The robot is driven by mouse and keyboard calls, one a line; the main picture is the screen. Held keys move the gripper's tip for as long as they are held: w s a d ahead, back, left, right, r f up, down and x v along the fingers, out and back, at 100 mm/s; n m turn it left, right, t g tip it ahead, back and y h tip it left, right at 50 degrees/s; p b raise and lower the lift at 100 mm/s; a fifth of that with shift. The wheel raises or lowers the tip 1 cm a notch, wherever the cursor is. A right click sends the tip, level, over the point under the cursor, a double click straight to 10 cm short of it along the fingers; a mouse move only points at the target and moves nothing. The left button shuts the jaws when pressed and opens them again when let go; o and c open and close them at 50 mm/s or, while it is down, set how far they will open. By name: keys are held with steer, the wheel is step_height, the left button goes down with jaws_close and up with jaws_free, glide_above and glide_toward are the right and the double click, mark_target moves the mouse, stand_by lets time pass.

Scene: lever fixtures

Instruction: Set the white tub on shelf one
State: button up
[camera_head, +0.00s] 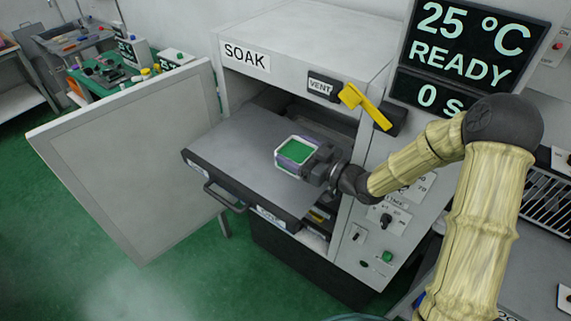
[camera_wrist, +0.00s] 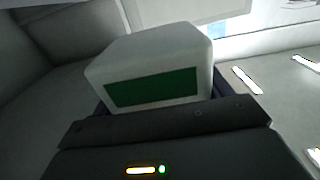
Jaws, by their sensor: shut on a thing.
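The white tub (camera_head: 295,151), with a green top in the head view, is over the pulled-out grey shelf (camera_head: 235,150) of the SOAK oven. My gripper (camera_head: 318,166) is shut on the tub from its right side. In the wrist view the tub (camera_wrist: 155,65) shows a pale body with a green panel, between my dark fingers (camera_wrist: 155,108). I cannot tell whether the tub's underside touches the shelf. The shelf's number label is too small to read.
The oven (camera_head: 300,40) stands with its door (camera_head: 130,160) swung open to the left. A yellow vent lever (camera_head: 365,105) juts out above my gripper. The display (camera_head: 470,45) reads 25 °C READY. Another drawer edge (camera_head: 320,215) shows below the shelf. The shelf's left part is clear.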

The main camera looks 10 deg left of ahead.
mark_target(296, 159)
step_height(296, 159, down, 3)
steer(key=shift+w+f+p, duration=0.15)
steer(key=shift+f+p, duration=0.05)
steer(key=shift+p, duration=0.2)
steer(key=shift+f, duration=0.15)
steer(key=shift+s, duration=0.25)
steer(key=shift+w+f, duration=0.1)
step_height(296, 159, down, 4)
steer(key=shift+w+r+p, duration=0.1)
steer(key=shift+r+p, duration=0.1)
steer(key=shift+p, duration=0.5)
steer(key=shift+f, duration=0.15)
